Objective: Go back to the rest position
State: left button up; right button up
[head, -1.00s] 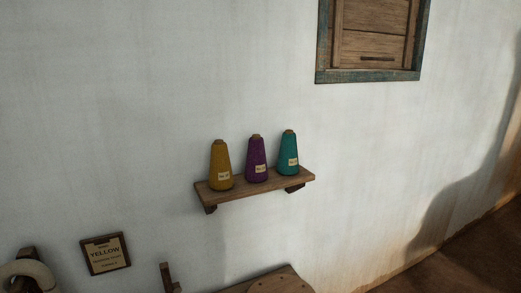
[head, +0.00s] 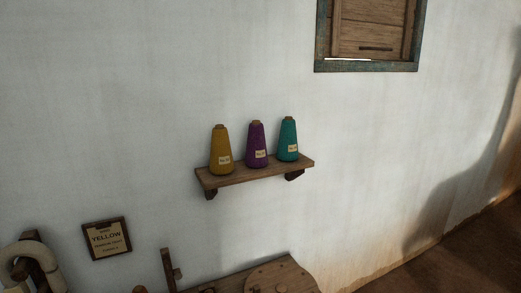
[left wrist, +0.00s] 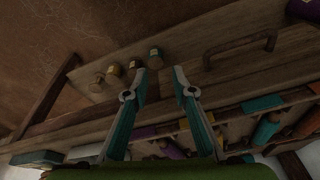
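In the left wrist view my left gripper (left wrist: 160,80) is open, with a clear gap between its two teal and grey fingers. Nothing shows between the fingertips. Wooden planks and several small spools lie beyond the tips, apart from the fingers as far as I can tell. My right gripper is not in view. In the head view neither gripper shows.
In the head view a wall shelf (head: 259,172) holds a yellow cone (head: 221,150), a purple cone (head: 256,144) and a teal cone (head: 288,139). A YELLOW sign (head: 106,239) hangs at lower left. Wooden gear (head: 268,278) stands below. A shuttered window (head: 372,30) is above.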

pick_arm(q)
jog(key=s+a+f+m+g+b, duration=0.1)
jog(key=s+f+m+b, duration=0.1)
jog(key=s+f, duration=0.8)
jog(key=s+a+f+m+h+b, duration=0.1)
jog(key=s+f+m+b, duration=0.1)
jog(key=s+f, duration=0.9)
jog(key=s+b, duration=0.1)
jog(key=s, duration=0.5)
jog(key=shift+a+g, duration=0.15)
jog(key=shift+g, duration=0.25)
